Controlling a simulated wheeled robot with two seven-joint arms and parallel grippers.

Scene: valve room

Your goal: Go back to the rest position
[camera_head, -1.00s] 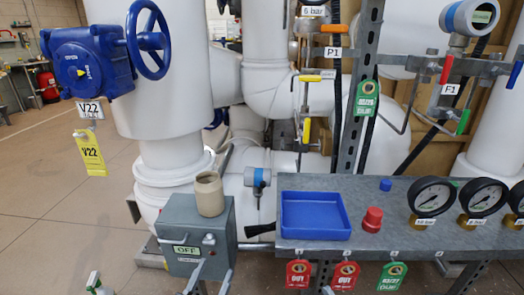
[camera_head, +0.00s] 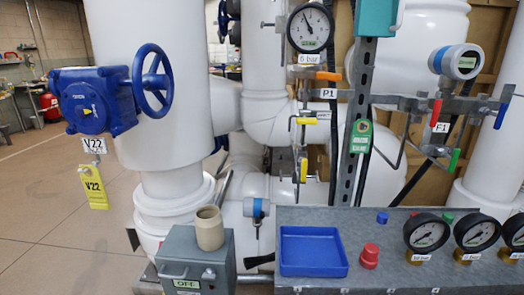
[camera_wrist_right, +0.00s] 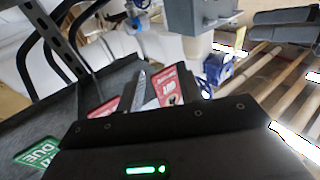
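No gripper shows in the head view. In the right wrist view, the dark body of my right gripper (camera_wrist_right: 165,135) fills the lower middle, with a lit green strip on it. A grey pointed piece rises above its edge, in front of red tags (camera_wrist_right: 170,86).
The blue valve (camera_head: 97,100) is at left. Open floor (camera_head: 50,210) lies beyond.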

